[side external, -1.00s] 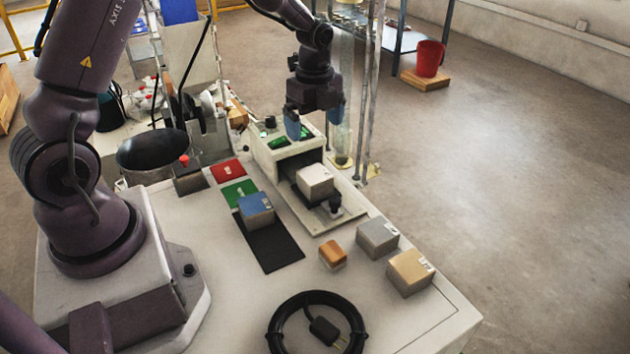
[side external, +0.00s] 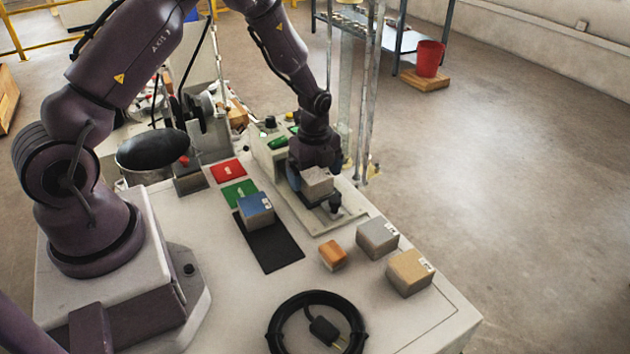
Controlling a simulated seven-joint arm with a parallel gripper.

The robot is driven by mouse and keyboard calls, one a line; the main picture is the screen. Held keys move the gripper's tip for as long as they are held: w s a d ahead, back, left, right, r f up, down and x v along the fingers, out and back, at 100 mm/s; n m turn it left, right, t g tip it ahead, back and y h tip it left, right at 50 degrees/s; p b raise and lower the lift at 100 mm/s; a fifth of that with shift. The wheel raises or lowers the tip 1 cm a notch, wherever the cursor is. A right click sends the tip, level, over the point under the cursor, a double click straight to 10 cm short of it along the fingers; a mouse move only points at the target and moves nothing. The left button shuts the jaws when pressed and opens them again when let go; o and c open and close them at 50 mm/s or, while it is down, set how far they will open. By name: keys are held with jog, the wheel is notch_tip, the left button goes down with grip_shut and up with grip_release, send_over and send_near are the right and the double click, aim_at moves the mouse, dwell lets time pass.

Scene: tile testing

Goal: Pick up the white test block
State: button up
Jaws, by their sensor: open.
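The white test block (side external: 317,183) sits on the drawer-like tray (side external: 324,219) of the small tester, behind its black knob (side external: 335,206). It looks greyish in the arm's shade. My gripper (side external: 311,167) is down at the block, right behind and partly over it from this view. It is open. The fingertips are mostly hidden, and I cannot tell whether they touch the block.
A blue block (side external: 256,211) rests on a black mat (side external: 276,252). Orange (side external: 333,256), grey (side external: 377,238) and tan (side external: 409,273) blocks stand at right. A coiled black cable (side external: 281,329) lies in front. Glass-like posts (side external: 366,120) rise behind my gripper.

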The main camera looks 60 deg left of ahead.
jog(key=shift+f, duration=0.45)
jog(key=shift+c, duration=0.2)
jog(key=c, duration=1.2)
jog(key=shift+r, duration=0.15)
